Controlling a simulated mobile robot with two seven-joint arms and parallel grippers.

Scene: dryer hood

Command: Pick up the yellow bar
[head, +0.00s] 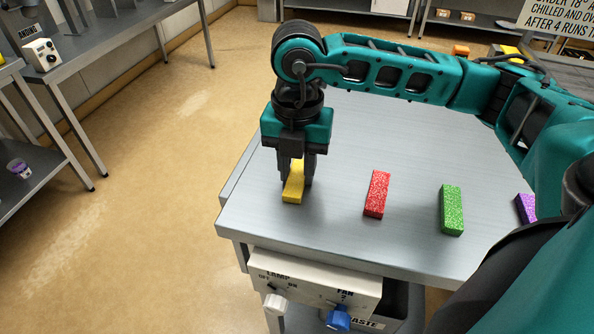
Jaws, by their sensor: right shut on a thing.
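The yellow bar (291,193) is near the left edge of the grey metal table, low at its surface; I cannot tell whether it touches the table. My right gripper (297,177) points straight down over it, with its fingers shut around the bar. The fingers hide part of the bar's sides. My left gripper is not in view.
A red bar (376,194), a green bar (451,210) and a purple bar (526,208) lie to the right on the table (340,236). A control box (315,285) with a white knob and a blue knob is below the front edge. Shelves stand at the left.

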